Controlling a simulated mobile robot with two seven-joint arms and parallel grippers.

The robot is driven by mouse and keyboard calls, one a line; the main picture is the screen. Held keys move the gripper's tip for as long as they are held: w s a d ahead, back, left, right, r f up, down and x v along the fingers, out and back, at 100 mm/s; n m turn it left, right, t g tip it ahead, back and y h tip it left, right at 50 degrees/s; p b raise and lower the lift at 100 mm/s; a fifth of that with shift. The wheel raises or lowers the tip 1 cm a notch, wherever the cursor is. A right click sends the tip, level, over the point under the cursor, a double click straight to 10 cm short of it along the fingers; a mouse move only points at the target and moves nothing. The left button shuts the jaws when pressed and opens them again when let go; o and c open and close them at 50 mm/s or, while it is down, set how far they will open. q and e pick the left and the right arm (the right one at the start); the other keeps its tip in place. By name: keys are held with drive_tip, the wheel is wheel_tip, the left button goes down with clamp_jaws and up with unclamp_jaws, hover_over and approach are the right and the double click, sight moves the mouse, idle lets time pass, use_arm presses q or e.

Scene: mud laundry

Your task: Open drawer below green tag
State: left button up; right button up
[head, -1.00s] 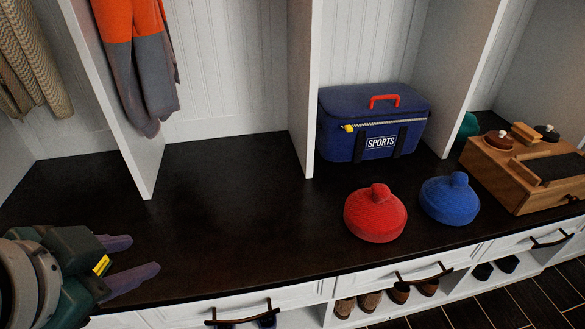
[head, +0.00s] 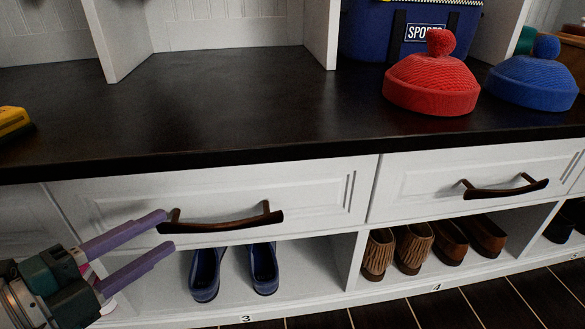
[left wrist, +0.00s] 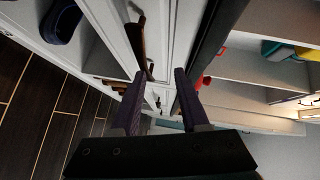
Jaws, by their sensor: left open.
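No green tag shows in the current views. A white drawer (head: 310,190) with a dark curved handle (head: 222,224) is closed under the bench, above the cubby numbered 3. A second white drawer (head: 420,182) with its own handle (head: 505,189) is closed to its right. My left gripper (head: 168,231) is open and empty, its purple fingertips by the left end of the first handle; contact cannot be told. In the left wrist view, a dark handle (left wrist: 138,42) lies just beyond and left of the open fingers. My right gripper is not in view.
The dark bench top (head: 230,100) overhangs the drawers. A red knit hat (head: 432,85), a blue knit hat (head: 535,82) and a blue sports bag (head: 365,30) sit on it. Blue shoes (head: 205,274) and brown shoes (head: 413,248) stand in cubbies below. A yellow object (head: 12,121) is at far left.

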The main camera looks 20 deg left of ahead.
sight(211, 228)
use_arm(q)
drive_tip(key=shift+m+h, duration=0.6)
drive_tip(key=w+d+f+b, duration=0.1)
drive_tip(key=w, duration=0.1)
drive_tip(key=w+f+b, duration=0.2)
drive_tip(key=w, duration=0.1)
drive_tip(key=w+d+f+b, duration=0.1)
drive_tip(key=w+b, duration=0.1)
drive_tip(key=shift+w+d+f, duration=0.2)
drive_tip(key=shift+w+d, duration=0.3)
drive_tip(key=shift+w, duration=0.45)
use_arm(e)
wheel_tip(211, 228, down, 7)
use_arm(q)
clamp_jaws()
